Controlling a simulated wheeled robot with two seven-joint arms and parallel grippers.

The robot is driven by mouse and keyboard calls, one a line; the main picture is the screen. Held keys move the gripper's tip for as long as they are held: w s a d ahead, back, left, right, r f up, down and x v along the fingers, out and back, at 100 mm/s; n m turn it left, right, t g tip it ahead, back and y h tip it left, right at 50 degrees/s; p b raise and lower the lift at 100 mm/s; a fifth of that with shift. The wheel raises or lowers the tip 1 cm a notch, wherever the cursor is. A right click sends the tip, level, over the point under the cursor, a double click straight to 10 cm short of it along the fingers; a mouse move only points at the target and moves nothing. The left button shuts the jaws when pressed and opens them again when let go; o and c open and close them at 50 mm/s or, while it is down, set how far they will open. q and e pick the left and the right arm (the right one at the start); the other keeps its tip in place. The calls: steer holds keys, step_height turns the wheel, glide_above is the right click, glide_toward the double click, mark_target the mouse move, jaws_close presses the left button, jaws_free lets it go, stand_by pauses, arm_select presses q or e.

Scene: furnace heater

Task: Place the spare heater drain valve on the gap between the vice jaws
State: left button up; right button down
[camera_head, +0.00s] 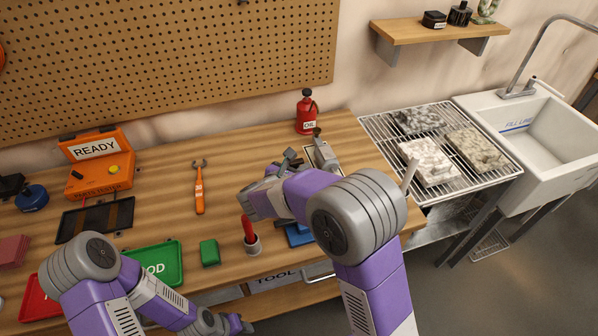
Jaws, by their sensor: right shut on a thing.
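My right gripper (287,163) is over the right part of the workbench, beside a grey metal block-like device (325,155) that looks like the vice. The gripper is shut on a small dark grey thing at its fingertips, too small and covered to make out clearly. I cannot tell whether it touches the grey device. The gap between the jaws cannot be made out. No separate drain valve can be identified elsewhere. My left gripper (240,325) is low at the bottom edge, in front of the bench; its fingers are too small to read.
A blue object (298,236) is partly hidden under my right arm. A red oil can (306,112) stands behind. An orange wrench (199,188) lies on clear wood.

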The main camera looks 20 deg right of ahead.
steer(key=shift+f, duration=0.25)
steer(key=shift+f, duration=0.1)
steer(key=c, duration=1.5)
jaws_free()
steer(key=shift+f, duration=0.2)
steer(key=o, duration=0.5)
steer(key=shift+r, duration=0.1)
steer(key=shift+c, duration=0.2)
steer(key=shift+r, duration=0.2)
steer(key=p+v, duration=0.1)
steer(key=v, duration=0.6)
steer(key=shift+s+a, duration=0.15)
steer(key=shift+s, duration=0.05)
